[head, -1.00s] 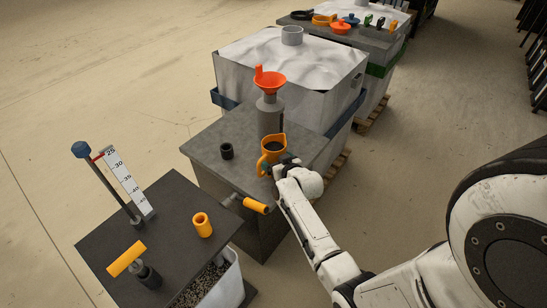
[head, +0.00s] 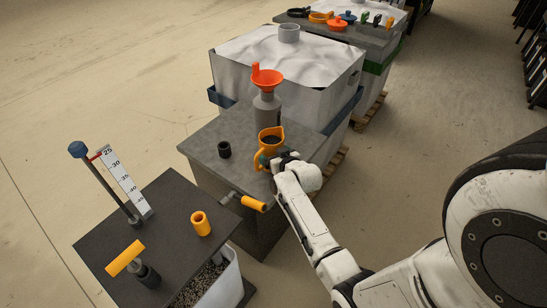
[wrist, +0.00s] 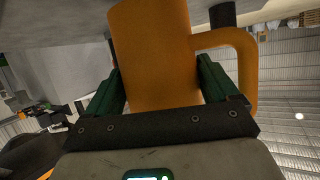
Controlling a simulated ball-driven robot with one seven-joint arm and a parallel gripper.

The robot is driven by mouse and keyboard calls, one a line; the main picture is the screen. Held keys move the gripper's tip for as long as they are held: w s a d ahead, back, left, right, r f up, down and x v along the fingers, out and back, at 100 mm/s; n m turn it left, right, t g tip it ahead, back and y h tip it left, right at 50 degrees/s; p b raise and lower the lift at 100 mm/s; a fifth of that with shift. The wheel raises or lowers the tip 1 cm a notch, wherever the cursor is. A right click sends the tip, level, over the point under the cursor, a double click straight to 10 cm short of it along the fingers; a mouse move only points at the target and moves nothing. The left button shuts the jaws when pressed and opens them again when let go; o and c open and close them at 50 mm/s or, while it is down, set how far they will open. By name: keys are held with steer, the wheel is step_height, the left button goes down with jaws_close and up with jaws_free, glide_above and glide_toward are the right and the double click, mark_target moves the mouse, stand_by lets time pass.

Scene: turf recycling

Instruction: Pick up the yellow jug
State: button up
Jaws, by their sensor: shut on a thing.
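The yellow jug (head: 269,158) is at the front right of the dark grey bench top, with a dark inside. Its orange-yellow body (wrist: 155,60) fills the middle of the wrist view, its handle on the right. My gripper (head: 274,164) is shut on the jug, with a green finger on either side of its body in the wrist view (wrist: 158,70). The jug's base is partly hidden by my gripper, so I cannot tell how far it is off the bench.
A grey bottle with an orange funnel (head: 266,78) stands right behind the jug. A small black cup (head: 224,149) is to the left. A crank with a yellow grip (head: 254,203) sticks out below. A large white container (head: 285,60) stands behind the bench.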

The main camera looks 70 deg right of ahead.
steer(key=s+a+r, duration=0.1)
steer(key=r, duration=0.1)
steer(key=s+a+r, duration=0.1)
steer(key=r, duration=0.1)
steer(key=s+a+r, duration=0.1)
steer(key=r, duration=0.1)
steer(key=shift+s+a+r, duration=0.15)
steer(key=shift+r, duration=0.1)
glide_toward(276, 147)
steer(key=b+v, duration=0.1)
steer(key=v, duration=0.1)
steer(key=shift+a+r, duration=0.25)
steer(key=shift+a, duration=0.1)
